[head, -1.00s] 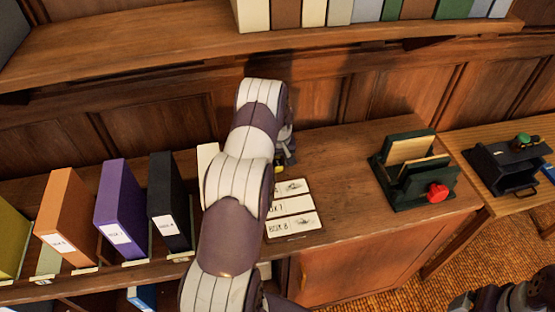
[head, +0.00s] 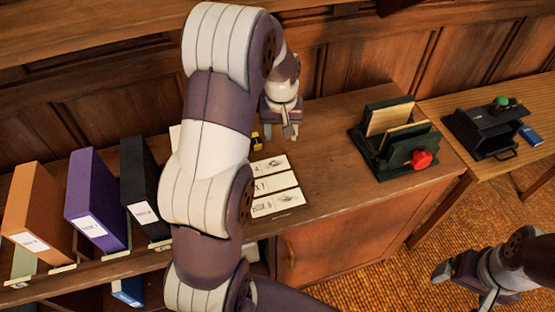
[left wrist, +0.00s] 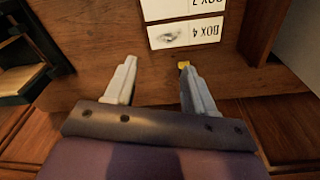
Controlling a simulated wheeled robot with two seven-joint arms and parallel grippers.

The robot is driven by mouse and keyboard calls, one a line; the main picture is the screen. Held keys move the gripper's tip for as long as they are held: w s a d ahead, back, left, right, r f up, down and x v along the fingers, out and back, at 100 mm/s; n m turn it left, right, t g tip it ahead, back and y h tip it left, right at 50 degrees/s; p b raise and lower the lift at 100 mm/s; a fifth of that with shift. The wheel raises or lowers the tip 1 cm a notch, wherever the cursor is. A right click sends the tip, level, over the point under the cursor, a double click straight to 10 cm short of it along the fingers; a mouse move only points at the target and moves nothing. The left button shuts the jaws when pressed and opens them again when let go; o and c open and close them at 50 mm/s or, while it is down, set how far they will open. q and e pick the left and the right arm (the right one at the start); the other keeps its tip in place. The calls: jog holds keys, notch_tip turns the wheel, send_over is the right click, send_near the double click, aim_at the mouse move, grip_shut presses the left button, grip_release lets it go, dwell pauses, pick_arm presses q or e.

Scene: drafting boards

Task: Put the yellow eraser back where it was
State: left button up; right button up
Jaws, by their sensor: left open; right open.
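The small yellow eraser (head: 257,146) lies on the wooden cabinet top, just behind the label card; a dark part shows by it. In the left wrist view only a bit of its yellow (left wrist: 184,64) shows, by the tip of the right-hand finger. My left gripper (head: 283,132) is open and empty, to the right of the eraser in the head view. Its two pale fingers (left wrist: 158,70) are spread in the left wrist view, with bare wood between them. My right gripper (head: 464,284) is open and empty, low at the right over the carpet.
A label card (head: 272,188) with box names lies in front of the eraser. Orange (head: 38,212), purple (head: 97,200) and black (head: 140,185) boxes stand left. A green rack (head: 400,145) with a red knob stands right; a dark organiser (head: 485,130) is on the side table.

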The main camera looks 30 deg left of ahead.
pick_arm(q)
jog(key=s+d+m, duration=0.3)
jog(key=s+d, duration=0.3)
jog(key=s, duration=0.2)
jog(key=s+d+r+m, duration=0.1)
jog(key=s+d+m, duration=0.2)
jog(key=s+d, duration=0.3)
jog(key=s, duration=0.2)
jog(key=shift+s+d+h, duration=0.2)
jog(key=shift+s+h, duration=0.1)
jog(key=shift+s, duration=0.1)
jog(key=shift+w, duration=0.1)
